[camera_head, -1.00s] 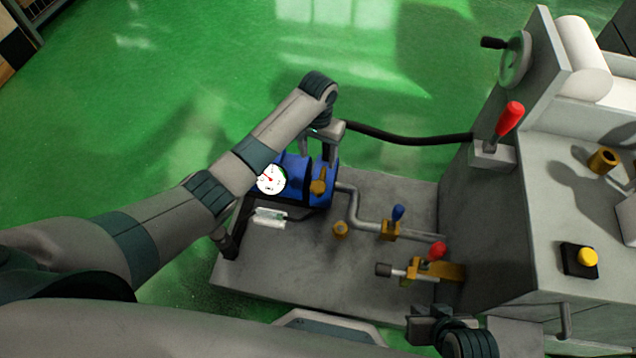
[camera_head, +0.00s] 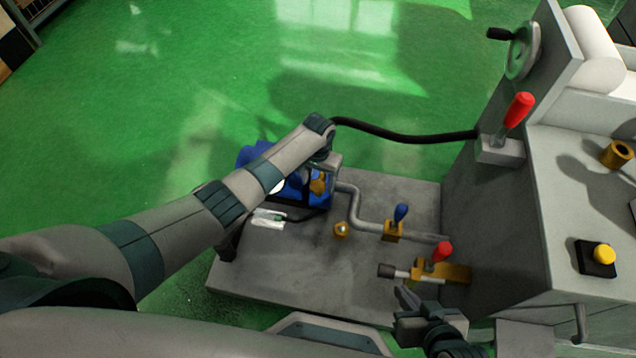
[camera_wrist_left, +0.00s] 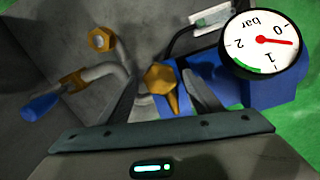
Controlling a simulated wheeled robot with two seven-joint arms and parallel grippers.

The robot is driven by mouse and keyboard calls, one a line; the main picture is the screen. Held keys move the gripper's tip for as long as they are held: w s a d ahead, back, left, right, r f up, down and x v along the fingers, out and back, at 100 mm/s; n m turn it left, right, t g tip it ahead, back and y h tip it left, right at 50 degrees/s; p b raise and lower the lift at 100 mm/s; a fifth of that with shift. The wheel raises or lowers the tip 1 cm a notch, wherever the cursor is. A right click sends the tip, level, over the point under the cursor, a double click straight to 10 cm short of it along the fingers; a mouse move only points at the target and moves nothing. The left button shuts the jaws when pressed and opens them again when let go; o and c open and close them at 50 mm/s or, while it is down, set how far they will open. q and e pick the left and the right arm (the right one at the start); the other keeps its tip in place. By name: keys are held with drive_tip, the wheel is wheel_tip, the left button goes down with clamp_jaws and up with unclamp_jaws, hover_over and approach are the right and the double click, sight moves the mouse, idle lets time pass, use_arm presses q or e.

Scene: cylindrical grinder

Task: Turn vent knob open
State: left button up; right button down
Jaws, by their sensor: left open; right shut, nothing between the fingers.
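The brass knob (camera_head: 318,186) sits on the blue tank (camera_head: 312,203), beside my left gripper (camera_head: 322,176). In the left wrist view, the brass knob (camera_wrist_left: 160,77) has a hex head with a tapering handle pointing down. The left gripper (camera_wrist_left: 165,92) is open there, with one finger on each side of the knob; whether either finger touches it I cannot tell. A round pressure gauge (camera_wrist_left: 263,43) on the blue tank shows a red needle near 0. My right gripper (camera_head: 402,294) is shut and empty, near the red-handled valve (camera_head: 441,252).
A blue-handled valve (camera_head: 399,214) and a brass fitting (camera_head: 341,229) stand on the grey base plate (camera_head: 290,280). A grey pipe (camera_head: 355,208) and a black hose (camera_head: 405,138) run from the tank area to the grinder body (camera_head: 490,210). A red lever (camera_head: 518,110) rises on the right.

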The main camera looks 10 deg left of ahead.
use_arm(q)
drive_tip(key=shift+f, duration=0.15)
drive_tip(key=c, duration=1)
drive_tip(key=shift+c, duration=0.2)
